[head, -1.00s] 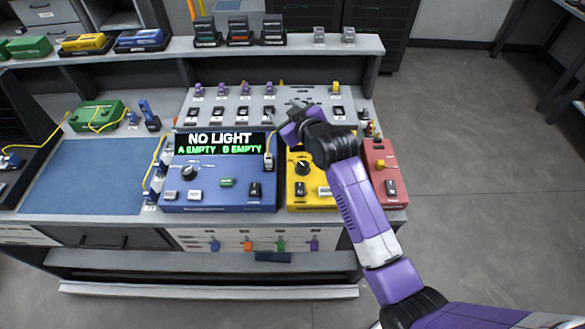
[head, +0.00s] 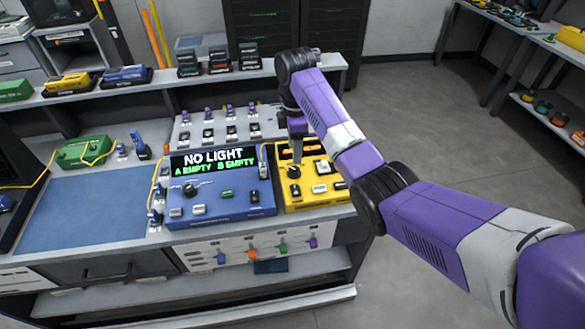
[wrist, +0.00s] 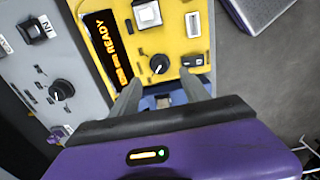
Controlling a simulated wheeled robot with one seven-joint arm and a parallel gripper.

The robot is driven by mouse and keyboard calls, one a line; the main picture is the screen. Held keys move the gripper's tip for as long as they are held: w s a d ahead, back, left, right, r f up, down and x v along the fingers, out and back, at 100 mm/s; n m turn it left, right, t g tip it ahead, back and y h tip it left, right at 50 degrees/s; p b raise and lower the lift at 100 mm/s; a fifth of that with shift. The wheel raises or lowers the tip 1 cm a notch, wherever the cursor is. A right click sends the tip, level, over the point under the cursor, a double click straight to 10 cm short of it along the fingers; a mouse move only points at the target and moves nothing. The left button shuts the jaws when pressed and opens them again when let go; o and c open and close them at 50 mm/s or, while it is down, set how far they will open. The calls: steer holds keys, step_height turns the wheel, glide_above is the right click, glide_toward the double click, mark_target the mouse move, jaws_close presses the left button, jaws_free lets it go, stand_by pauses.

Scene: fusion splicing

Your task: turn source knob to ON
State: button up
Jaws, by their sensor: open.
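The yellow box (head: 318,186) stands at the right of the bench, with a black round knob (head: 293,172) on its top. In the wrist view the yellow box (wrist: 175,40) has an orange display reading READY, and its knob (wrist: 159,64) has a white pointer mark. I take this as the source knob, but no source label is legible. My gripper (head: 297,156) points down over the knob. In the wrist view my gripper (wrist: 160,77) is open, its fingertips on either side of and just short of the knob. Contact cannot be told.
The blue box (head: 220,195) stands left of the yellow one, with its own knob and a screen reading NO LIGHT. A grey panel (head: 215,118) with several switches lies behind. A blue mat (head: 80,200) is clear at the left. My arm hides the area right of the yellow box.

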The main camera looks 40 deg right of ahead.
mark_target(294, 169)
steer(key=shift+f+p, duration=0.35)
steer(key=shift+f, duration=3.5)
jaws_close()
